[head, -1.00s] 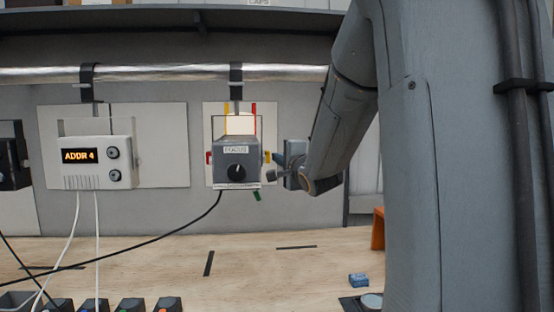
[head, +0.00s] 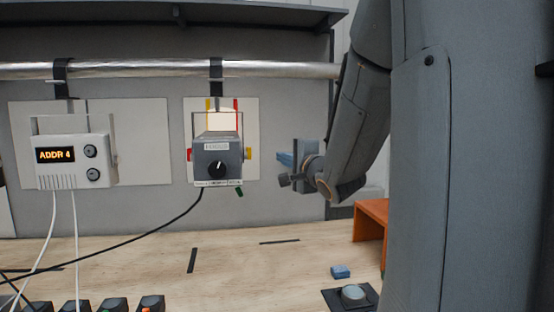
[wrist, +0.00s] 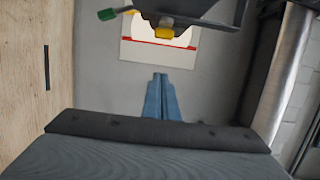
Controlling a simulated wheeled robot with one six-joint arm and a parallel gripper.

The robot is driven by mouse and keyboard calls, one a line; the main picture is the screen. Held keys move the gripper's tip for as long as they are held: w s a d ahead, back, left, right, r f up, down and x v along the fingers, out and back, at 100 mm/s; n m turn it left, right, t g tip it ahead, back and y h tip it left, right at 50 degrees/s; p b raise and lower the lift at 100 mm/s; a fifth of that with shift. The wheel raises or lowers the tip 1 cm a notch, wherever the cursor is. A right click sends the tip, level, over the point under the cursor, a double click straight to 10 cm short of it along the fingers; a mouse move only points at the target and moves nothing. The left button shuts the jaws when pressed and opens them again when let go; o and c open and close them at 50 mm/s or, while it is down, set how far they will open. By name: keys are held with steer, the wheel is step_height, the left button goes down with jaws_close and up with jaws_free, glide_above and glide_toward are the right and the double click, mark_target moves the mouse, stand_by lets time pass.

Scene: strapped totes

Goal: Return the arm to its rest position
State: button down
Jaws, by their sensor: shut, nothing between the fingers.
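My gripper (head: 286,160) is at the right of the focus lamp in the head view, raised above the bench. Its blue fingers (wrist: 161,97) are together with nothing between them in the wrist view. The grey focus lamp (head: 217,158) hangs from the silver pipe, with a black knob on its front and coloured tabs around it. A gap shows between my gripper and the lamp. In the wrist view the lamp's dark body (wrist: 195,12) is at the top, apart from the fingertips.
A white box reading ADDR 4 (head: 73,160) hangs at the left with cables. The silver pipe (head: 140,70) runs across the back. On the wooden bench (head: 225,262) lie a small blue block (head: 340,271) and a black-based round button (head: 353,293). An orange stand (head: 371,222) is at the right.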

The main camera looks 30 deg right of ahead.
steer(key=shift+s+a, duration=0.15)
steer(key=shift+s, duration=0.95)
steer(key=shift+f, duration=0.1)
steer(key=s+a+f+n+g, duration=0.1)
steer(key=a+f+n+g, duration=0.3)
steer(key=f, duration=0.6)
steer(key=s+a+f+n+g, duration=0.2)
steer(key=a+f+n+g, duration=0.25)
steer(key=f, duration=0.55)
steer(key=s+a+f+n+g, duration=0.1)
steer(key=s+a+f, duration=0.1)
steer(key=f, duration=0.1)
steer(key=s+a+f+n+g, duration=0.1)
steer(key=s+a+f+n, duration=0.1)
steer(key=s+a+f, duration=0.1)
steer(key=s+a+f+n+g, duration=0.2)
steer(key=shift+s+a+f+y+b, duration=0.25)
steer(key=shift+f+y+b, duration=0.15)
steer(key=s+a+f+n+g, duration=0.1)
steer(key=s+a+n, duration=0.1)
steer(key=s, duration=0.1)
steer(key=s+a+f+n+g, duration=0.1)
steer(key=s+a+f, duration=0.1)
steer(key=s, duration=0.1)
steer(key=s+a+f+n+g+y, duration=0.1)
steer(key=s+a+n+g, duration=0.1)
steer(key=s, duration=0.1)
steer(key=shift+s+a+f+n, duration=0.15)
steer(key=shift+s+f+n, duration=0.15)
steer(key=shift+n, duration=0.05)
